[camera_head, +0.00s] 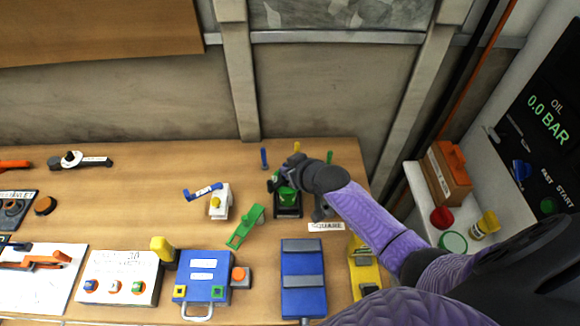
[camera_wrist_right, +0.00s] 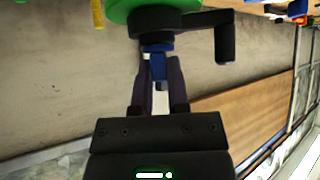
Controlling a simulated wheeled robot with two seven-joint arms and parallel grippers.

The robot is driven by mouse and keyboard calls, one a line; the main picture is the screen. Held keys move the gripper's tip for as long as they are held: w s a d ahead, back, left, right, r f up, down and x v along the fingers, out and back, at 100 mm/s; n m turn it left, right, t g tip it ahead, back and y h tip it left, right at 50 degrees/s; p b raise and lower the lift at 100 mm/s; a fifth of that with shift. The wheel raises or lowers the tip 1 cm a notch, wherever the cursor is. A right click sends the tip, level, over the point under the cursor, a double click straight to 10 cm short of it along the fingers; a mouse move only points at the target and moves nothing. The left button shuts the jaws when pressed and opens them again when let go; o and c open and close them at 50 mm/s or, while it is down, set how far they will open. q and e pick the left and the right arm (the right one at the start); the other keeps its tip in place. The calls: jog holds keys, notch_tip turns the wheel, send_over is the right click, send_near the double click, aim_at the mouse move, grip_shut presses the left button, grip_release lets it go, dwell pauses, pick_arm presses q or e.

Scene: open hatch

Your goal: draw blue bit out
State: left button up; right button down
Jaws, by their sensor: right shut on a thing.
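My right gripper (camera_head: 274,184) is at a small black-and-green device (camera_head: 288,197) near the table's back edge and partly covers it. In the right wrist view, its fingers (camera_wrist_right: 158,88) are shut on a narrow blue piece, the blue bit (camera_wrist_right: 157,66). The bit sits against the underside of a black part with a crank arm (camera_wrist_right: 205,20) and a green round body (camera_wrist_right: 150,8). The bit's far end is hidden behind the fingers and the black part. The head view does not show the held bit clearly. My left gripper is not in view.
Separate blue (camera_head: 264,158), yellow (camera_head: 297,147) and green (camera_head: 329,157) pegs stand at the table's back edge. A green lever (camera_head: 245,226), a white block (camera_head: 219,203) with a blue handle and a blue case (camera_head: 303,278) are nearby.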

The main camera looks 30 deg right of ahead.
jog(key=c, duration=0.5)
grip_release()
jog(key=shift+c, duration=0.2)
jog(key=p+v, duration=0.3)
jog(key=v, duration=0.7)
